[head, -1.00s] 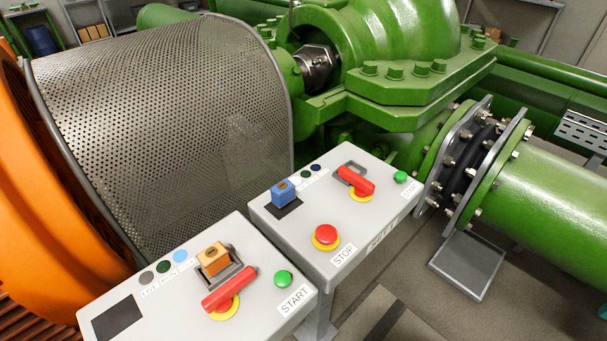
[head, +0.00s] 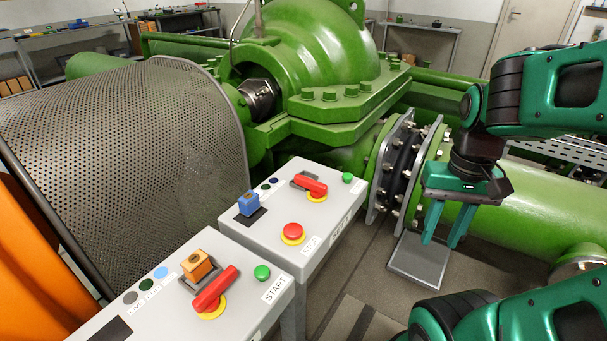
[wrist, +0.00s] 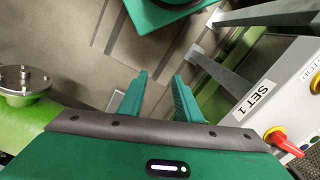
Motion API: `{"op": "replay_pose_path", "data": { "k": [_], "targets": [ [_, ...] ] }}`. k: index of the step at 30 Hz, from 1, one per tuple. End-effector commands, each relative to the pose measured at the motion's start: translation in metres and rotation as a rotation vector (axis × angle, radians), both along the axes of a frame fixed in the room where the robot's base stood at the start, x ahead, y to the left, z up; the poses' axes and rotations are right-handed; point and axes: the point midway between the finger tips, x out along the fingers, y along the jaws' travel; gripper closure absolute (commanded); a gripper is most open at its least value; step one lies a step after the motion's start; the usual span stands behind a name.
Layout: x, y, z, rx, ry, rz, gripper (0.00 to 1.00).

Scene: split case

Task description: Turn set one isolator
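The rear grey control box (head: 270,235) carries a red isolator handle (head: 311,185) on a yellow disc, lying slanted in front of a grey metal bracket. Its side label is hard to read in the head view; the wrist view shows a "SET 1" label (wrist: 255,97) on a box side, with a red handle (wrist: 284,142) on yellow beside it. The front box (head: 240,250) has a similar red handle (head: 214,288) on yellow. My gripper (head: 441,242) is open and empty, fingers pointing down, right of the boxes and apart from them. Its open fingers also show in the wrist view (wrist: 160,78).
The rear box also has a red stop button (head: 292,231), a green button (head: 347,178) and a blue padlock-like block (head: 248,204). An orange block (head: 196,265) sits on the front box. A green pump (head: 330,60) and flanged pipe (head: 510,220) stand behind. Floor between is open.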

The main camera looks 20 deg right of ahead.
Motion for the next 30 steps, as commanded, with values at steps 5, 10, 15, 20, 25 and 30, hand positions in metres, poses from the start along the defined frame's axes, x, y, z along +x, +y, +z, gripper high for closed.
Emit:
{"op": "replay_pose_path", "data": {
  "k": [5, 10, 15, 20, 25, 30],
  "targets": [
    [0.001, 0.000, 0.000, 0.000, 0.000, 0.002, 0.69],
    [0.022, 0.014, 0.027, -0.007, -0.018, 0.136, 0.69],
    [0.108, 0.054, 0.075, -0.012, -0.019, 0.498, 0.69],
    [0.178, 0.115, 0.114, -0.008, -0.020, 0.860, 0.69],
    [0.216, 0.169, 0.137, 0.000, -0.020, 1.110, 0.69],
    [0.226, 0.187, 0.138, 0.004, -0.020, 1.190, 0.69]
  ]
}}
